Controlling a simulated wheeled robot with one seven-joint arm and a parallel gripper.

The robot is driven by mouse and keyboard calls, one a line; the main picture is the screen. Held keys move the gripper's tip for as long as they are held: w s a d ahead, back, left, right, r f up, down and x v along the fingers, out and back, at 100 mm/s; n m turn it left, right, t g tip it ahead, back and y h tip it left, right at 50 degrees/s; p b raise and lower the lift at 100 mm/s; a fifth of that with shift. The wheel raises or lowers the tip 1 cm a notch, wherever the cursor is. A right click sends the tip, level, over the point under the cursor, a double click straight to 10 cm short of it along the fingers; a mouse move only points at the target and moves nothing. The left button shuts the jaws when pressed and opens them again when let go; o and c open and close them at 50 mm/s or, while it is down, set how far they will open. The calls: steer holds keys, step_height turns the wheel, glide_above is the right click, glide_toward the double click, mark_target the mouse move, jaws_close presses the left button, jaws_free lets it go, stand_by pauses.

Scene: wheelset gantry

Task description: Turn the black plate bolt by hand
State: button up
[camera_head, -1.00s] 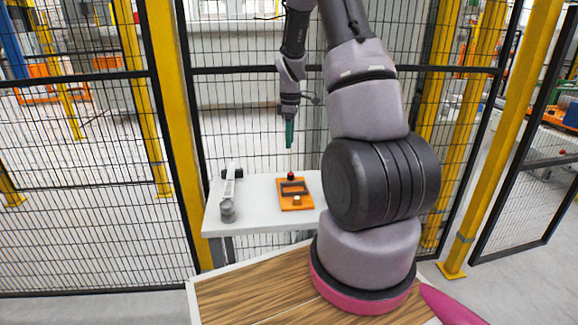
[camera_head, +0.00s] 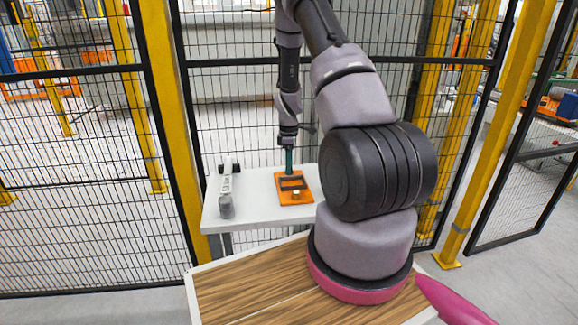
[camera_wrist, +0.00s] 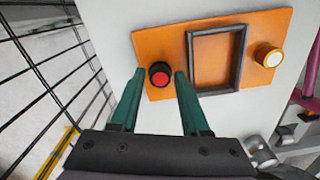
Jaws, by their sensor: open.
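An orange plate (camera_head: 295,199) lies on the white table; it also shows in the wrist view (camera_wrist: 165,42). It carries a round red-topped piece with a black collar (camera_wrist: 160,76), a black rectangular frame (camera_wrist: 240,60) and a white-topped round piece with a yellow rim (camera_wrist: 268,55). I cannot tell for certain which one is the black plate bolt; the red-topped piece has the black collar. My gripper (camera_wrist: 160,74) is open, its two green fingers on either side of the red-topped piece, with gaps visible. In the head view my gripper (camera_head: 289,163) points down and hides that piece.
A white bar with a grey cylinder (camera_head: 226,206) and a black end lies at the table's left. The white table (camera_head: 256,205) has bare room between it and the plate. Black mesh fencing (camera_head: 235,110) stands close behind, with a yellow post (camera_head: 172,130) at left.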

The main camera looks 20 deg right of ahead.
steer(key=shift+f, duration=0.1)
jaws_close()
